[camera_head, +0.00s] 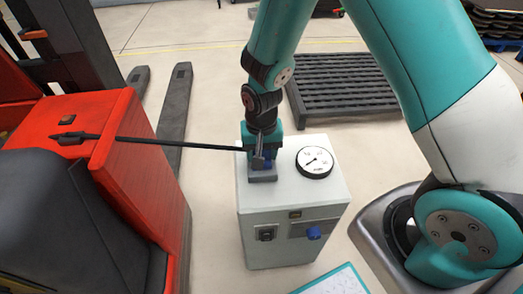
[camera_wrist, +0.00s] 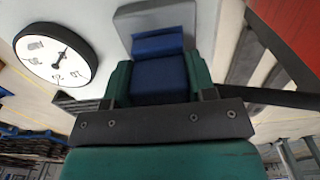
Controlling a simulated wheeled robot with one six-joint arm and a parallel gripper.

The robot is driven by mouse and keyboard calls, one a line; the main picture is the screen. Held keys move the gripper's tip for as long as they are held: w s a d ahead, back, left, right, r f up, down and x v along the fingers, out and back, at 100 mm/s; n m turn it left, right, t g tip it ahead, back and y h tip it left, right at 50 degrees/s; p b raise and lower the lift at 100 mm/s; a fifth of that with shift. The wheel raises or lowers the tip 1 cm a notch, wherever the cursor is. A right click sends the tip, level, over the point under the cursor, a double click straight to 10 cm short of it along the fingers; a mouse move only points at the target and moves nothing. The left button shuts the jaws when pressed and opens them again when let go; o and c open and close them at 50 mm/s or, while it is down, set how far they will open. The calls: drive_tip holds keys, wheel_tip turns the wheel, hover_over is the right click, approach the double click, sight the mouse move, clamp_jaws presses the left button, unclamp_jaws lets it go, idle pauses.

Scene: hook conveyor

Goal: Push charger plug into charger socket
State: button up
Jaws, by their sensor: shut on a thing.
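My gripper (camera_head: 262,158) points down over the top of a pale grey cabinet (camera_head: 300,197). In the wrist view its green fingers (camera_wrist: 160,85) are shut on a blue block (camera_wrist: 158,72), which looks like the charger plug. A grey block (camera_head: 262,177) on the cabinet top, probably the charger socket, sits right at the plug. The grey block also shows behind the plug in the wrist view (camera_wrist: 155,18). Whether the plug is inside it or only against it, I cannot tell. The plug's lower end and the socket's opening are hidden.
A thin black bar (camera_head: 170,143) runs from the red forklift (camera_head: 95,125) at left to my gripper. A round dial (camera_head: 314,162) lies on the cabinet top, right of the gripper. A dark pallet (camera_head: 340,85) lies behind. A blue knob (camera_head: 313,233) is on the cabinet front.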

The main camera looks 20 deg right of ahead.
drive_tip(key=shift+f, duration=0.4)
drive_tip(key=o, duration=1)
drive_tip(key=shift+c, duration=0.2)
drive_tip(key=shift+r, duration=0.1)
wheel_tip(320, 180, up, 17)
drive_tip(key=p, duration=0.2)
drive_tip(key=shift+r+p, duration=0.2)
drive_tip(key=shift+p, duration=0.2)
drive_tip(key=s+a+r+n+y, duration=0.2)
drive_tip(key=s+r+n, duration=0.35)
drive_tip(key=s, duration=0.35)
drive_tip(key=s+a+r+n+y, duration=0.2)
drive_tip(key=s+r+n, duration=0.3)
drive_tip(key=s+r, duration=0.3)
wheel_tip(320, 180, up, 12)
drive_tip(key=s+p, duration=0.1)
drive_tip(key=p, duration=1.2)
drive_tip(key=shift+a, duration=0.25)
